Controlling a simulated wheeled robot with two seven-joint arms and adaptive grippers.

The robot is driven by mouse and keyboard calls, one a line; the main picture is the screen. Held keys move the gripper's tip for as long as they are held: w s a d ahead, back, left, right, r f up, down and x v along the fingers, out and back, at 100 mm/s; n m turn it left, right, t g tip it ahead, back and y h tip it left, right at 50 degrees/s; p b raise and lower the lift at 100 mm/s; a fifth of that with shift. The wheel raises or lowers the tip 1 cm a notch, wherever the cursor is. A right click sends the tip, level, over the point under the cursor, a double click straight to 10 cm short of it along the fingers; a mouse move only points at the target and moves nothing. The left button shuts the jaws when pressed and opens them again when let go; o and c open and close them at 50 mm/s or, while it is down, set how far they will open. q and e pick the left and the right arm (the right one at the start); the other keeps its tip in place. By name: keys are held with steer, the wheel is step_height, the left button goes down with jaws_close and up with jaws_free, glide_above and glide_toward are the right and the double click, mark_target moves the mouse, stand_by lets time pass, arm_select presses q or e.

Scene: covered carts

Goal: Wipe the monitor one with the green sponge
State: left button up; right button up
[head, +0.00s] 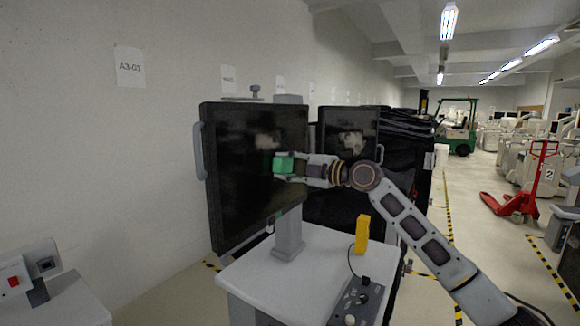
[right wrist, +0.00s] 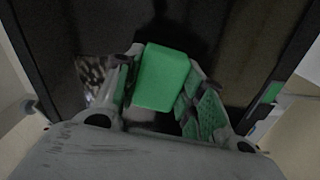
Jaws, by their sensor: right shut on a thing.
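The nearer monitor (head: 240,205) is a large dark screen on a grey post above a white cart, with a pale smudge high on its right half. A second dark monitor (head: 348,125) with a pale smudge stands behind it to the right. My right gripper (head: 292,167) is shut on the green sponge (head: 283,163) in front of the nearer screen's right half, below the smudge. In the right wrist view the sponge (right wrist: 162,77) sits between the fingers, facing the dark screen. I cannot tell whether it touches the glass. My left gripper is not in view.
The white cart top (head: 290,270) carries a yellow object (head: 362,233) and a grey control box (head: 357,302). Black covered carts stand behind the second monitor. A red pallet jack (head: 520,200) and a green forklift (head: 458,125) stand far right. The aisle floor is open.

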mark_target(257, 171)
steer(key=shift+s+a, duration=0.8)
steer(key=shift+s, duration=0.25)
steer(key=shift+s+a, duration=0.1)
steer(key=shift+s+a, duration=0.5)
steer(key=shift+s, duration=0.2)
steer(key=shift+s+a, duration=0.45)
steer(key=shift+s, duration=0.15)
steer(key=shift+s+a, duration=0.1)
steer(key=shift+s, duration=0.05)
steer(key=shift+s+a, duration=0.5)
steer(key=shift+s, duration=0.15)
steer(key=shift+s+a, duration=0.45)
steer(key=shift+s, duration=0.2)
steer(key=shift+r, duration=0.1)
